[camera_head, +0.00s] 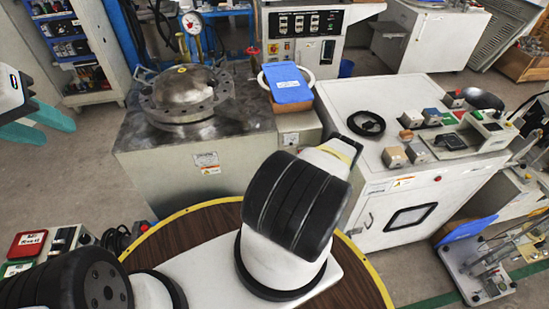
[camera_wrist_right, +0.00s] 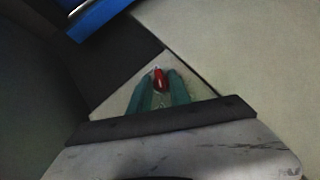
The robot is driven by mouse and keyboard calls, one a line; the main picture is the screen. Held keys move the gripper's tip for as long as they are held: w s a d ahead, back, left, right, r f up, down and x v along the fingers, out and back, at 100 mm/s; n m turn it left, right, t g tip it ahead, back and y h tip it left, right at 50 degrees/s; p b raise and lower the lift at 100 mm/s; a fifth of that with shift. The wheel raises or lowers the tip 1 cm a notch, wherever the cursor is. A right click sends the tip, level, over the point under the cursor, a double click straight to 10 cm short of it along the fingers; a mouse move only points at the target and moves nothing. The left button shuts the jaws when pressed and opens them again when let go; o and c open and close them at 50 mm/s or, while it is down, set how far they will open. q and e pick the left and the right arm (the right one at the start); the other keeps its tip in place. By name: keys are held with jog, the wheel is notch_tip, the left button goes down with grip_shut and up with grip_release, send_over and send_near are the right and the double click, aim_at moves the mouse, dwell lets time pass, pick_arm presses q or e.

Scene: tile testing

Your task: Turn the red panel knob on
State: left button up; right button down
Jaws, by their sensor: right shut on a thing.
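In the right wrist view, the red knob (camera_wrist_right: 159,79) sits between the two teal fingers of my right gripper (camera_wrist_right: 160,72), which are shut on it. A pale surface lies behind the knob. How far the knob is turned cannot be told. In the head view, my right arm's white and black links fill the lower middle, and my right gripper and the held knob are hidden. My left gripper (camera_head: 44,124) is at the left edge of the head view, with its two teal fingers apart and nothing between them, far from the knob.
A blue folder (camera_head: 287,80) lies on a machine beyond my right arm. A metal dome (camera_head: 184,89) stands on a grey block at back left. A white cabinet (camera_head: 425,212) with small samples is at right. A round wooden top (camera_head: 190,226) is below my arm.

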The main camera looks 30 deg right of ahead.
jog(key=c, duration=1.5)
grip_release()
jog(key=shift+r, duration=0.1)
jog(key=v, duration=0.7)
jog(key=shift+s+r, duration=0.2)
jog(key=shift+s, duration=0.05)
